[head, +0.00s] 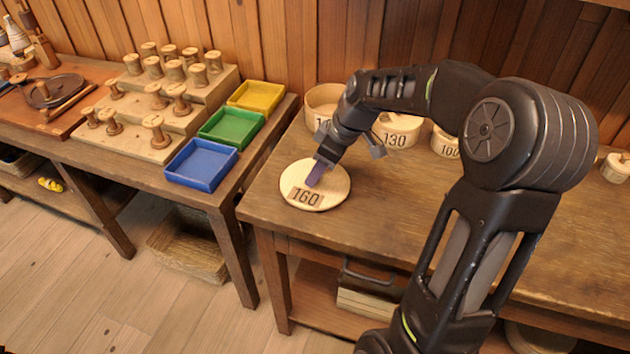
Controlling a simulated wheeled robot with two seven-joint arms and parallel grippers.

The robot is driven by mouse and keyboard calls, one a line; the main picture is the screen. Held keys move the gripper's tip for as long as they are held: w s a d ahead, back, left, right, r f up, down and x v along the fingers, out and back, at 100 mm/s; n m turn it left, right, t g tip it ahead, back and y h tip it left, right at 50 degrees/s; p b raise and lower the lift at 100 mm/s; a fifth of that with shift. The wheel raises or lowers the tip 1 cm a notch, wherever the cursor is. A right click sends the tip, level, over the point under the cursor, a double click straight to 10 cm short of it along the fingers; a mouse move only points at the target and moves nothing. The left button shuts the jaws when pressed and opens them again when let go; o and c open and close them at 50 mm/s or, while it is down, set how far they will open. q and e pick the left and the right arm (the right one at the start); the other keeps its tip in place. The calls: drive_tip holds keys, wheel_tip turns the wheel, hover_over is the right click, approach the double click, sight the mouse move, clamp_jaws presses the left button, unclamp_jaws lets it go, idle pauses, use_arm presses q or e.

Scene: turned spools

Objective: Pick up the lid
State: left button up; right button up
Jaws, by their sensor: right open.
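The lid (333,193) is a round, pale wooden disc marked 160. It lies flat near the left end of the brown wooden table. My right gripper (317,174) is over the lid, pointing down at it, with a purple fingertip just above or against its middle. The gripper is open; one finger is partly hidden, and I cannot tell whether it touches the lid. My left gripper is not in view.
Round wooden boxes stand at the back, including the 130 box (400,131) and the 100 box (443,143). On the left bench are blue (201,165), green (231,127) and yellow (256,96) trays and a stepped rack (150,149) of spools. A gap separates the tables.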

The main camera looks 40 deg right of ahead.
drive_tip(key=shift+w+a+f, duration=0.1)
drive_tip(key=shift+w+f, duration=0.05)
drive_tip(key=shift+f, duration=0.25)
clamp_jaws()
idle(0.6)
